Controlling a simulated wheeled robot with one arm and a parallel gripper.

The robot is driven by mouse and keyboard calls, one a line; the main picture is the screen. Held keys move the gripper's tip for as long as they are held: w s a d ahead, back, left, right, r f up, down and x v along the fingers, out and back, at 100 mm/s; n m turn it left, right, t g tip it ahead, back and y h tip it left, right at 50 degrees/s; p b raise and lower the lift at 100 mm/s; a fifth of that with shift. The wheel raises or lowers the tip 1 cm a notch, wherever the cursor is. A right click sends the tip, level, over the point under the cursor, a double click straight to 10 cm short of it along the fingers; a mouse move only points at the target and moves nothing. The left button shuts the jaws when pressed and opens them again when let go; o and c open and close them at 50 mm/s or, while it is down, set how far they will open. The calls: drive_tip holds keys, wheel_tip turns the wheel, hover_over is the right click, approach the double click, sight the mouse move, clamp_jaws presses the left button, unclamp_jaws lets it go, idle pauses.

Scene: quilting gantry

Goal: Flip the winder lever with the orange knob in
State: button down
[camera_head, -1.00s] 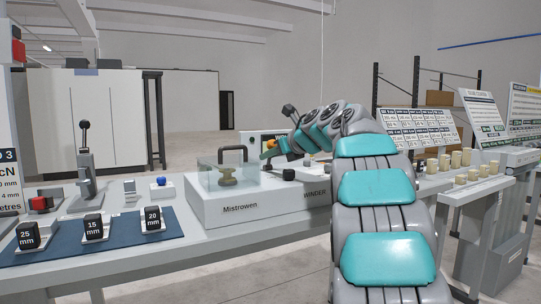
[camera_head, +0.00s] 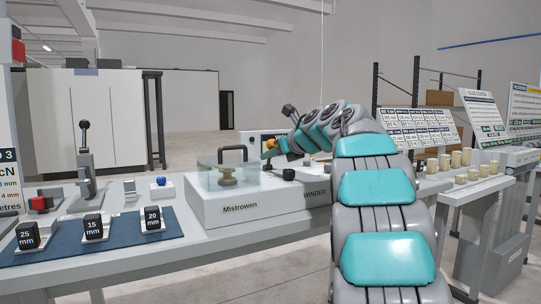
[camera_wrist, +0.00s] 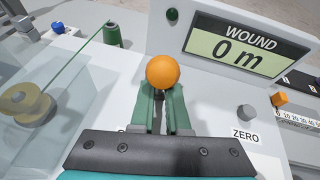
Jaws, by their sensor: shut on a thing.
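The winder lever's orange knob (camera_wrist: 162,72) stands just beyond my fingertips in the wrist view. It also shows in the head view (camera_head: 270,144). My gripper (camera_wrist: 163,100) is shut on the lever, with its green fingers on either side just below the knob. The lever's stem is mostly hidden between the fingers. The winder (camera_head: 245,209) is a pale box marked "Mistrowen" and "WINDER". Its display (camera_wrist: 238,52) reads "WOUND 0 m". A brass-coloured bobbin (camera_wrist: 25,102) sits behind a clear guard at the left.
The clear guard (camera_wrist: 75,75) stands close to the left of my fingers. A grey knob (camera_wrist: 246,112) above "ZERO" is to the right. Three black blocks, one marked 15 mm (camera_head: 94,228), sit on a blue mat (camera_head: 62,256).

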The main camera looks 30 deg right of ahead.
idle(0.4)
drive_tip(key=b, duration=0.3)
drive_tip(key=shift+s+f+t, duration=0.15)
drive_tip(key=shift+f+t, duration=0.1)
drive_tip(key=shift+t, duration=0.15)
drive_tip(key=shift+s+t+b, duration=0.1)
drive_tip(key=shift+t+b, duration=0.2)
drive_tip(key=shift+b, duration=0.6)
drive_tip(key=shift+r, duration=0.1)
drive_tip(key=shift+a+r, duration=0.1)
drive_tip(key=shift+r, duration=0.05)
drive_tip(key=c, duration=0.9)
unclamp_jaws()
drive_tip(key=shift+s, duration=0.15)
drive_tip(key=b+v, duration=0.1)
drive_tip(key=v, duration=0.6)
drive_tip(key=shift+s, duration=0.35)
